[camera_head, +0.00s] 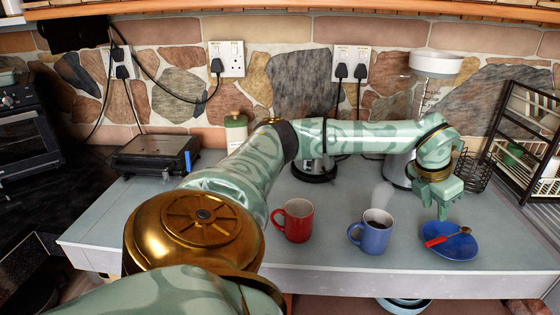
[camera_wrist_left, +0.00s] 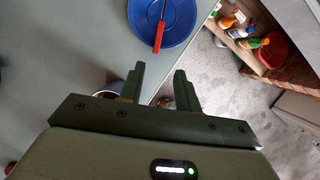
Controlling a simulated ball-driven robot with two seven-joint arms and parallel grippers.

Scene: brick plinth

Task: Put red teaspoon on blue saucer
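The blue saucer (camera_head: 455,250) is at the right front of the counter, and it also shows at the top of the left wrist view (camera_wrist_left: 180,28). The red teaspoon (camera_head: 437,241) lies across the saucer, its bowl end toward the right and its red handle toward the left rim. In the left wrist view the red handle (camera_wrist_left: 158,38) points down toward my fingers. My left gripper (camera_head: 436,205) is just above and behind the saucer, pointing down. Its fingers (camera_wrist_left: 160,72) are apart with nothing held between them, clear of the spoon. My right gripper is not in view.
A red mug (camera_head: 298,222) and a blue mug (camera_head: 372,236) stand left of the saucer. A dish rack (camera_head: 520,145) and a black wire basket (camera_head: 472,172) are to the right. A grill (camera_head: 155,155) stands at the back left. The counter's front edge is close to the saucer.

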